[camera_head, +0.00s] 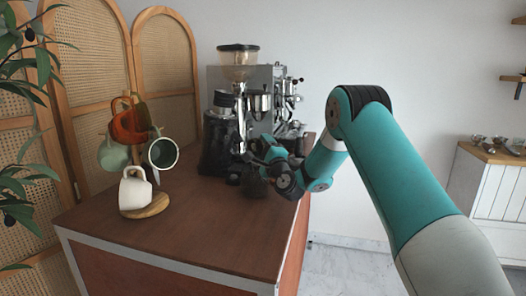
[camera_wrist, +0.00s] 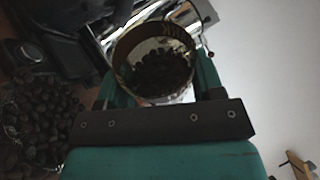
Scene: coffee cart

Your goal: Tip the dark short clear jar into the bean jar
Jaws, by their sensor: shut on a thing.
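My gripper (camera_head: 268,158) is shut on the short clear jar (camera_wrist: 122,66), whose round open mouth faces the wrist camera. Dark beans (camera_wrist: 160,72) lie inside this jar. The fingers clasp it from both sides. A clear vessel full of dark beans, which looks like the bean jar (camera_wrist: 38,118), stands apart at the left of the wrist view. In the head view a dark rounded jar (camera_head: 254,184), apparently the bean jar, sits on the counter just below my gripper. The held jar is small and hard to make out there.
The wooden cart top (camera_head: 185,238) is clear at the front. A mug tree with several mugs (camera_head: 135,190) stands at the left. A black grinder (camera_head: 217,140) and the espresso machine (camera_head: 258,103) stand behind my gripper. A white cabinet (camera_head: 490,195) is far right.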

